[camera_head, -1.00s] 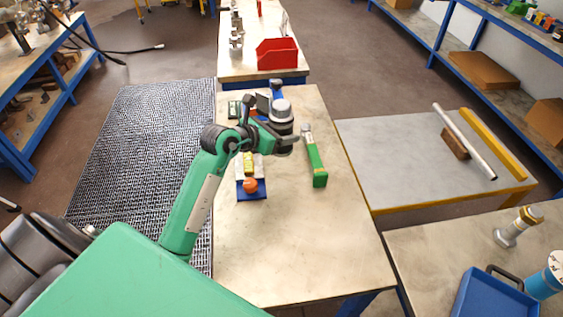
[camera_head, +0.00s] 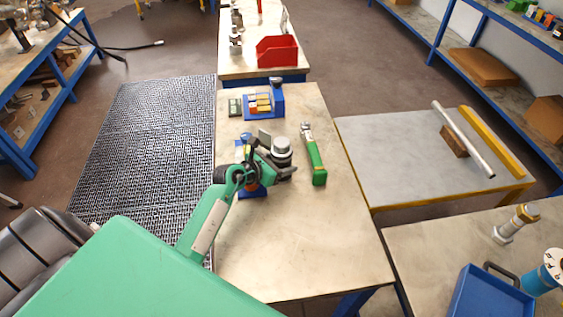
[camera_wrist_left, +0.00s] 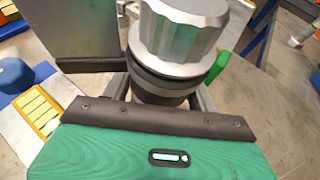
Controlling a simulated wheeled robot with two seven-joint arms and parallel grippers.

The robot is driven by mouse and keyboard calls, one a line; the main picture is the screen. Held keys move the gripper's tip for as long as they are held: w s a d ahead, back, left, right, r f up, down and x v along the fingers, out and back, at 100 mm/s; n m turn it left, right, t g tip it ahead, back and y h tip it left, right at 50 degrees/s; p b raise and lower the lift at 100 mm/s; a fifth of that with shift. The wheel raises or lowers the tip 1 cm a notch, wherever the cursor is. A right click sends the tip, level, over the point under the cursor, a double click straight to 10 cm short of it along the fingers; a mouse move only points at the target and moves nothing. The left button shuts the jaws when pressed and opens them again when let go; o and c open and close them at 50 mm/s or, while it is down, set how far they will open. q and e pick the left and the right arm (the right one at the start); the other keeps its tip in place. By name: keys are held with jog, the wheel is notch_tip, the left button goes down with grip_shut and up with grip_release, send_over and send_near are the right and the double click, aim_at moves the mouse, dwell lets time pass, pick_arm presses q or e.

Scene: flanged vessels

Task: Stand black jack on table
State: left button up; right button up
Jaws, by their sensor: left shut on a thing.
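The black jack (camera_head: 281,158) has a dark round body under a fluted silver-grey cap. It also shows large in the left wrist view (camera_wrist_left: 165,72), cap toward the camera. My left gripper (camera_head: 283,170) is shut around its dark body, with a finger on either side in the wrist view. The jack looks roughly upright over the table (camera_head: 300,250), left of a green-handled tool. Its lower end is hidden, so I cannot tell whether it touches the tabletop. My right gripper is not in view.
The green-handled tool (camera_head: 315,165) lies close to the right. A blue holder with coloured blocks (camera_head: 277,104) stands farther back. A blue tray (camera_head: 257,192) is partly hidden under my left arm. The near tabletop is clear. A red bin (camera_head: 277,51) stands on the far table.

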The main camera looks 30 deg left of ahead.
pick_arm(q)
jog(key=shift+r, duration=0.15)
jog(key=o, duration=1.5)
jog(key=shift+f, duration=0.2)
